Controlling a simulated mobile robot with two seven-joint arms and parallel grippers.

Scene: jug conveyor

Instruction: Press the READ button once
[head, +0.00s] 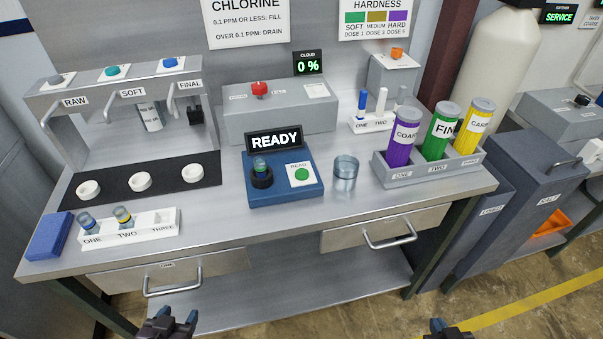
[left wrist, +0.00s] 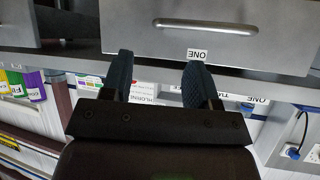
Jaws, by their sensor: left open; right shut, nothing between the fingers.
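The READ button (head: 302,174) is a round green button on a white plate labelled READ. It sits on the right part of a blue reader (head: 285,197) on the bench. A display (head: 274,140) behind it reads READY. A capped vial (head: 261,165) stands in the reader's dark round socket. My left gripper (head: 168,322) is low at the bottom edge, in front of the bench and well short of the button. Its fingers are apart and empty in the left wrist view (left wrist: 158,80). My right gripper (head: 446,327) is shut and empty at the bottom right, partly cut off.
A clear beaker (head: 346,172) stands just right of the reader. A white rack (head: 130,229) with two vials is at the front left, beside a blue block (head: 49,236). A grey rack (head: 428,167) with coloured jars stands right. Drawer handles (head: 174,290) project from the bench front.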

